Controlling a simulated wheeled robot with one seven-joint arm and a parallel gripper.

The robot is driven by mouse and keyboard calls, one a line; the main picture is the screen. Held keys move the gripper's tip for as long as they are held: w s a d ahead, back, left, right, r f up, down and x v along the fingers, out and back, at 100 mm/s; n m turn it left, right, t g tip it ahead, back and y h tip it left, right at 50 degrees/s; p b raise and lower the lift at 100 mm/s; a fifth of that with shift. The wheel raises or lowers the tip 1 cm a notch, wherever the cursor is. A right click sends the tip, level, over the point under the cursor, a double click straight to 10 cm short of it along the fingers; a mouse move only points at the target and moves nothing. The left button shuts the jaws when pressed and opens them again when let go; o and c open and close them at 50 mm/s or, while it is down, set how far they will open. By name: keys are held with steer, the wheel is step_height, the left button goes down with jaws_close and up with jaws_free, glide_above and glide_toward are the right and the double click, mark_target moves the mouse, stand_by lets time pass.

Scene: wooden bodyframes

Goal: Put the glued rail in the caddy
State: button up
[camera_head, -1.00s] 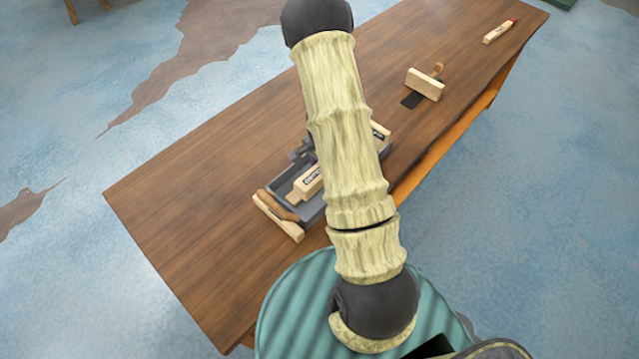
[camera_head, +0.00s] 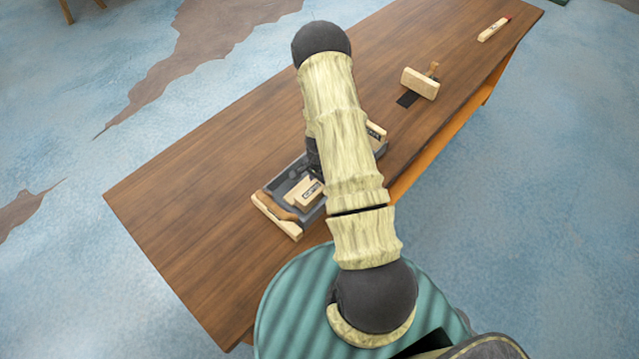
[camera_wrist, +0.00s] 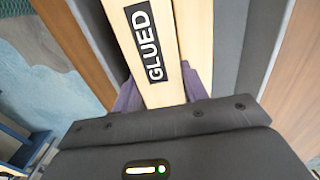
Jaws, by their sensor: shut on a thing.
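The glued rail is a pale wooden bar with a black "GLUED" label, large in the wrist view (camera_wrist: 150,50). In the head view the rail (camera_head: 306,193) shows at the caddy's near part, partly behind my arm. The caddy (camera_head: 283,190) is a grey tray with pale wooden ends, standing on the table. The rail is over or inside it; I cannot tell whether it touches the floor. My gripper (camera_head: 313,156) is mostly hidden by my arm there.
The long brown table (camera_head: 190,190) is clear to the left of the caddy. A wooden block with an upright handle (camera_head: 420,83) stands by a dark patch up the table. A pale bar with a red tip (camera_head: 494,30) lies at the far end.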

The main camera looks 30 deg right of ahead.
mark_target(319, 183)
steer(key=shift+f, duration=0.55)
steer(key=shift+f, duration=0.15)
steer(key=o, duration=1)
step_height(319, 183, up, 12)
steer(key=b, duration=0.3)
steer(key=shift+r, duration=0.2)
steer(key=shift+a, duration=0.1)
steer(key=shift+s, duration=0.1)
